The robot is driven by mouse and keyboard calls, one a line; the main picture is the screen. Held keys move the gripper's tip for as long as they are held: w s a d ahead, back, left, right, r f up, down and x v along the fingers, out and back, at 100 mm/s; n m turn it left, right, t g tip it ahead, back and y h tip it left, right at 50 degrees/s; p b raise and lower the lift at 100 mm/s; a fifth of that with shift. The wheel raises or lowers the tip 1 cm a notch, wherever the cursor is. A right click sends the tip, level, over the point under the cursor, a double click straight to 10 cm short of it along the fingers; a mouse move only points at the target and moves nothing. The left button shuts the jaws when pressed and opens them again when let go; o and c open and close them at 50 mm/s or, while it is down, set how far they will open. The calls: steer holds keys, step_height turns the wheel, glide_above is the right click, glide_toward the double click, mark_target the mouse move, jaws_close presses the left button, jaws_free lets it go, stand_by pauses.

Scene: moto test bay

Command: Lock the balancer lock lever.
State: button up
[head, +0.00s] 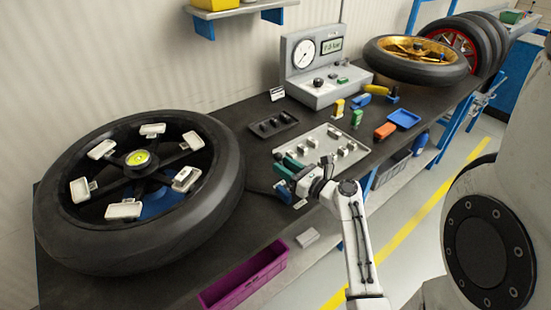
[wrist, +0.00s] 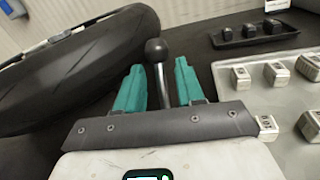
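The balancer lock lever, a metal rod with a black ball knob (wrist: 156,50), stands upright in the wrist view, just beyond the tire's right side. My gripper (wrist: 158,68) is open, with one teal finger on each side of the rod. Gaps show between the rod and both fingers. The lever's base is hidden behind the gripper body. In the head view my gripper (head: 285,168) is low over the bench, right of the large wheel (head: 215,215). I cannot make out the lever clearly there.
A grey tray of metal weights (head: 335,150) lies close to the right of my gripper, with a small black tray (head: 262,127) behind. A gauge unit (head: 312,85) stands farther back. A purple bin (head: 243,278) sits below the bench edge.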

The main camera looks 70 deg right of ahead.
steer(key=shift+x, duration=2)
